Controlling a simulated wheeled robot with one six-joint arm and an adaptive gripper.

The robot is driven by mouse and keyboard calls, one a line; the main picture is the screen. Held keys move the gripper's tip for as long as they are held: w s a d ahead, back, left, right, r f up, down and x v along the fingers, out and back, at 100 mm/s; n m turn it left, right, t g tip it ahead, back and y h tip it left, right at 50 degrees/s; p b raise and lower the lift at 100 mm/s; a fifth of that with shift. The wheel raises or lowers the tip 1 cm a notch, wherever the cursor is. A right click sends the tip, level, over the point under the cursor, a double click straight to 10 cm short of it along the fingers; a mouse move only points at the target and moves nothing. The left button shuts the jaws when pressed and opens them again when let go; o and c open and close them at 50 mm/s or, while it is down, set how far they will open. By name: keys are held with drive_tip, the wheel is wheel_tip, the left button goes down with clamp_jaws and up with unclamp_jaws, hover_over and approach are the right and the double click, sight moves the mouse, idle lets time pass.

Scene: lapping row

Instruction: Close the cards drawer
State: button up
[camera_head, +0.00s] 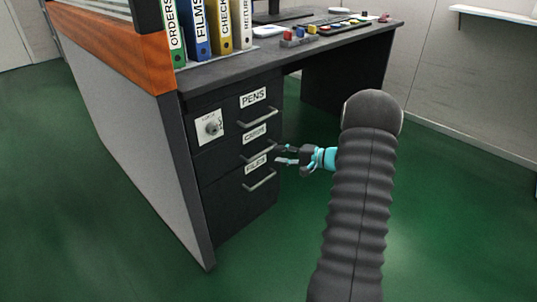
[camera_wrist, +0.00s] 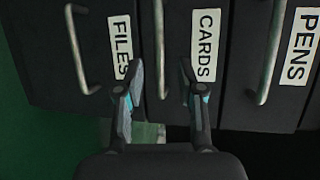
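The cards drawer (camera_head: 231,155) is the middle of three dark drawers under the desk, labelled CARDS. Its front looks close to flush with the others; I cannot tell how far it stands out. Its metal handle (camera_head: 258,148) also shows in the wrist view (camera_wrist: 159,45), where the picture is turned sideways. My gripper (camera_head: 279,155) is in front of the drawers near this handle. In the wrist view my gripper (camera_wrist: 160,70) is open, with the cards handle seen between its two fingers. I see no clear contact.
A grey side panel (camera_head: 135,155) stands left. Binders (camera_head: 198,30) stand on the desk (camera_head: 240,66). Green floor (camera_head: 240,275) is clear in front.

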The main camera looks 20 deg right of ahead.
drive_tip(key=shift+v, duration=1.9)
drive_tip(key=s+a+f+m+g, duration=0.2)
drive_tip(key=s+a+f+g, duration=0.15)
drive_tip(key=s+f, duration=0.25)
drive_tip(key=s+a+r+n+g+h, duration=0.1)
drive_tip(key=s+a+r+g+h, duration=0.1)
drive_tip(key=s+a+g, duration=0.4)
drive_tip(key=s+a+r+n+t+h+p, duration=0.1)
drive_tip(key=s+a+r+n+h+p, duration=0.1)
drive_tip(key=s+a+r, duration=0.3)
drive_tip(key=s+a+r+n+t+h+p, duration=0.1)
drive_tip(key=s+a+r+n+h, duration=0.3)
drive_tip(key=s+r, duration=0.5)
drive_tip(key=s+a+r+n+t+h+p, duration=0.1)
drive_tip(key=s+a+r+n+p, duration=0.3)
drive_tip(key=r, duration=0.9)
drive_tip(key=s+a+n+h, duration=0.1)
drive_tip(key=s+a, duration=0.1)
drive_tip(key=s, duration=0.1)
drive_tip(key=shift+a+h, duration=0.35)
drive_tip(key=shift+h, duration=0.05)
